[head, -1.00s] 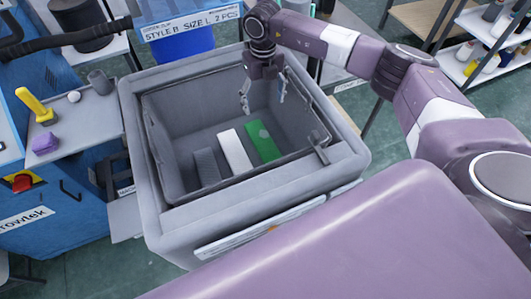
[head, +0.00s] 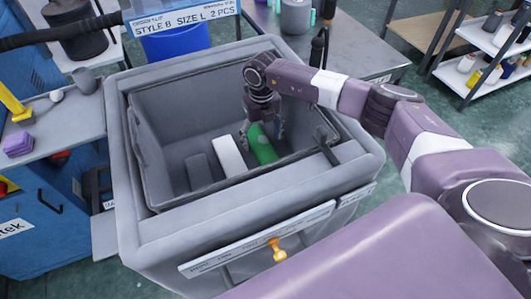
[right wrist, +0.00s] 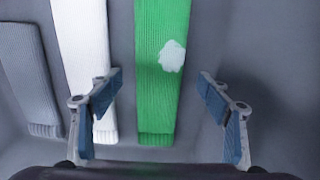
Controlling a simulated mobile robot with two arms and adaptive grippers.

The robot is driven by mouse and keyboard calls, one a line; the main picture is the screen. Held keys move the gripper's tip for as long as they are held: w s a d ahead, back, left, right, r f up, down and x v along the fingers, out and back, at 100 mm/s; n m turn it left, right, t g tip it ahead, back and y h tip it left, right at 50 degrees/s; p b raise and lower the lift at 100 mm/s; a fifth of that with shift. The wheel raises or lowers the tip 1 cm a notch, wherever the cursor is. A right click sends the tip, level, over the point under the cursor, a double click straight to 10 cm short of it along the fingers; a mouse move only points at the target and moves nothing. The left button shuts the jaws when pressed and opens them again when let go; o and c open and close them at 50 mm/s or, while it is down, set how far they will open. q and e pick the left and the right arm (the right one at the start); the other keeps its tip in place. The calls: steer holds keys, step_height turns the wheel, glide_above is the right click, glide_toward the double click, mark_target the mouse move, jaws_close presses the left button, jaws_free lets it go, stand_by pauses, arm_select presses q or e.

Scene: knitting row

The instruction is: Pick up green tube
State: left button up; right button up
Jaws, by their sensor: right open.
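The green tube (head: 262,146) is a ribbed knitted piece with a pale patch, lying in the grey bin (head: 125,180). It also shows in the right wrist view (right wrist: 160,95). My right gripper (head: 262,134) is inside the bin, pointing down over the green tube. In the right wrist view the fingers (right wrist: 156,95) are open and empty, one on each side of the tube's near part. The left finger overlaps the white tube in that picture. I cannot tell the height above the tube. My left gripper is not in view.
A white tube (head: 229,157) and a grey tube (head: 198,172) lie beside the green one. The bin's walls surround the right gripper. A grey side table (head: 70,120) with a purple item (head: 18,144) stands at left.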

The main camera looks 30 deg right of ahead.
mark_target(262, 146)
steer(key=shift+f, duration=1.5)
steer(key=shift+c, duration=0.4)
steer(key=c, duration=0.9)
steer(key=shift+r, duration=0.1)
